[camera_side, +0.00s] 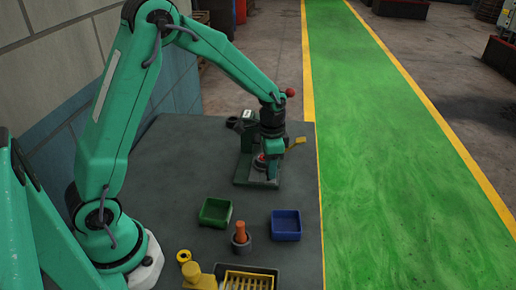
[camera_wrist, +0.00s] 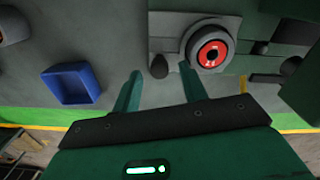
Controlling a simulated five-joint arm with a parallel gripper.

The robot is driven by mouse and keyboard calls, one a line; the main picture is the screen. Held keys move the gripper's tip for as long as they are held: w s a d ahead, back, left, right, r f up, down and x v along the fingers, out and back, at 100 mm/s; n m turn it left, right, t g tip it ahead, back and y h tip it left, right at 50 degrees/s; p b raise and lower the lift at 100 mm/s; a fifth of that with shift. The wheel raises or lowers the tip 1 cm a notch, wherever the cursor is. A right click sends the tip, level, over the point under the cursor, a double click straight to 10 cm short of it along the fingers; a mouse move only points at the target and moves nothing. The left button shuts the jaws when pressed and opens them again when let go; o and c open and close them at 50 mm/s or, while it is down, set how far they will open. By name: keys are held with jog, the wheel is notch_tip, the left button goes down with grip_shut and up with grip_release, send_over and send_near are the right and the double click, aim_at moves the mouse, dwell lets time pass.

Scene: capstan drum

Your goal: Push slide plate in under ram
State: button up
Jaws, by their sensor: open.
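The slide plate (camera_wrist: 165,28) is a light grey plate at the top of the wrist view. It carries a round grey seat with a red disc (camera_wrist: 212,54); the red disc also shows in the side view (camera_side: 260,160). A dark rounded knob (camera_wrist: 159,67) stands at the plate's near edge. My gripper (camera_wrist: 161,74) is open, with its two green fingers apart and the knob appearing between their tips. In the side view my gripper (camera_side: 272,180) points down at the front of the green press (camera_side: 247,132). The ram is largely hidden behind my wrist.
A blue bin (camera_wrist: 73,84), also in the side view (camera_side: 286,225), and a green bin (camera_side: 215,212) stand nearer the front. An orange-topped part (camera_side: 240,231) stands between them. A yellow slotted tray (camera_side: 248,280) and yellow pieces lie at the front edge. The left-middle tabletop is clear.

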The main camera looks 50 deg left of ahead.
jog(key=shift+f, duration=0.4)
grip_shut()
jog(key=shift+w+a, duration=1.65)
jog(key=shift+w, duration=0.05)
grip_release()
jog(key=shift+r, duration=0.1)
notch_tip(320, 180, up, 8)
